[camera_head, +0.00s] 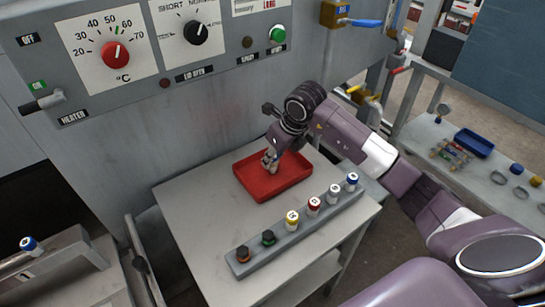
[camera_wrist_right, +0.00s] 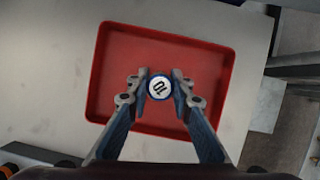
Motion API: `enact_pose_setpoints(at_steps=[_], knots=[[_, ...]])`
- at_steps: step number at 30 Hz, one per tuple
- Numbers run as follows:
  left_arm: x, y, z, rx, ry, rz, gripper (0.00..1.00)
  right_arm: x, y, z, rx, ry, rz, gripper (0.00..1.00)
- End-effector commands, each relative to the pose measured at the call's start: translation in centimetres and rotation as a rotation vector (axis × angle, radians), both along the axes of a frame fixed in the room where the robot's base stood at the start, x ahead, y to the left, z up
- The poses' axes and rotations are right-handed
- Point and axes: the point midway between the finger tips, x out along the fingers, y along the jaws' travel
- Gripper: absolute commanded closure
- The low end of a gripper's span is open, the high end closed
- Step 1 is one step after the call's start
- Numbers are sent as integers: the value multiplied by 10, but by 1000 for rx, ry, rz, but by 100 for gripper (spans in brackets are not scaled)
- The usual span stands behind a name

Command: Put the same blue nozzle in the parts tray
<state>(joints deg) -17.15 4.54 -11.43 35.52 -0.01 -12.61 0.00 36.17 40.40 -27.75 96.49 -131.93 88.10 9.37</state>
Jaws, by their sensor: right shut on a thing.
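The red parts tray (camera_head: 290,186) lies on the grey table and also fills the middle of the right wrist view (camera_wrist_right: 110,75). My right gripper (camera_head: 270,163) is over the tray. My left gripper is not in view.
A grey rack (camera_head: 255,258) with several coloured nozzles stands in front of the tray, with another blue-topped nozzle (camera_head: 352,178) at its right end. A further blue nozzle (camera_head: 29,244) sits at far left. The machine panel (camera_head: 200,100) rises behind. The table left of the tray is clear.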

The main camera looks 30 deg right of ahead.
Motion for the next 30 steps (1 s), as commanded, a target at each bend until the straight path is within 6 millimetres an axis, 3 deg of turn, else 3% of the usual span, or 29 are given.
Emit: enact_pose_setpoints(at_steps=[6,7,12,23,30], knots=[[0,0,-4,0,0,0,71,0,0,-4,-2,1,1,100],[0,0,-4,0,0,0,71,0,0,-4,-2,1,1,79],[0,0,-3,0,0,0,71,0,0,-3,0,1,0,62],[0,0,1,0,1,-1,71,-1,-1,4,-1,0,0,62],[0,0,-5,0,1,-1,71,-16,-7,44,-3,-5,0,62]])
